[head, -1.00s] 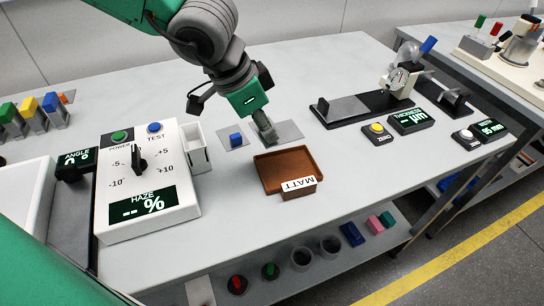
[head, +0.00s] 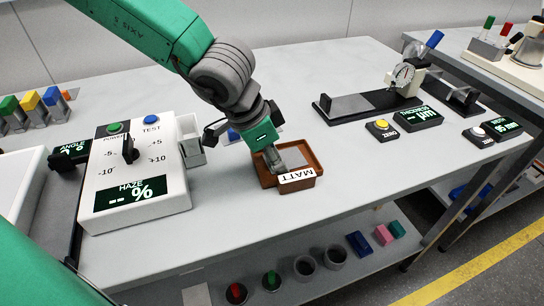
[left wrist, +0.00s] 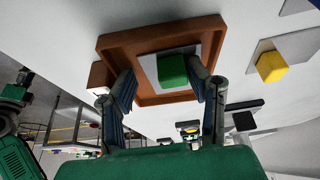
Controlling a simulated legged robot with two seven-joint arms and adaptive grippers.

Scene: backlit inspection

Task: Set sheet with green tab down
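The sheet (head: 293,157) is a small grey plate. It lies in the brown MATT tray (head: 312,156), slightly tilted to the tray's sides. Its green tab (left wrist: 172,70) shows in the left wrist view, standing up between my fingers; in the head view my gripper hides the tab. My left gripper (head: 272,160) points down into the tray. In the left wrist view its two fingers (left wrist: 164,78) are spread, one on each side of the tab, with a clear gap on the left and little gap on the right.
A blue-tabbed sheet (head: 234,134) lies behind the tray; a yellow tab (left wrist: 271,67) shows in the left wrist view. The haze meter (head: 135,180) stands left of the tray, the thickness gauge (head: 402,75) behind right. The bench right of the tray is clear.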

